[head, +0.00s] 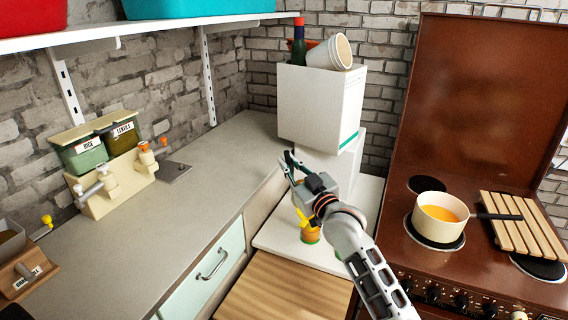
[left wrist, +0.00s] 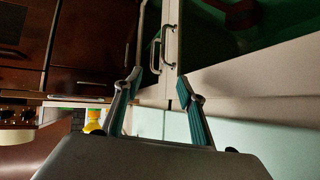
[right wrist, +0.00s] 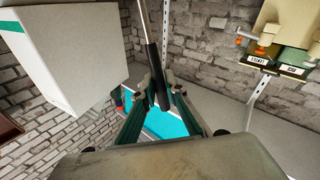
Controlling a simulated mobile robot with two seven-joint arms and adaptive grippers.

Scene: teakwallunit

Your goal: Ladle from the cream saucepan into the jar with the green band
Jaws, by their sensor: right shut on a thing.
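The cream saucepan (head: 441,232) stands on a stove burner with orange liquid in it, its dark handle pointing right. An orange jar with a green band (head: 310,238) stands on the pale counter left of the stove, partly hidden by my right arm. A yellow piece (head: 303,217) shows at its top. My right gripper (head: 290,164) is above and behind the jar. In the right wrist view, it is shut on a black handle (right wrist: 158,80) with a thin metal shaft, apparently the ladle; its bowl is out of view. My left gripper (left wrist: 160,82) is open and empty.
White boxes (head: 320,105) are stacked behind my right gripper, with a bottle (head: 299,45) and a pale cup on top. A slatted wooden rack (head: 515,225) lies on the stove's right. Dispensers (head: 110,180) stand on the left counter, whose middle is clear.

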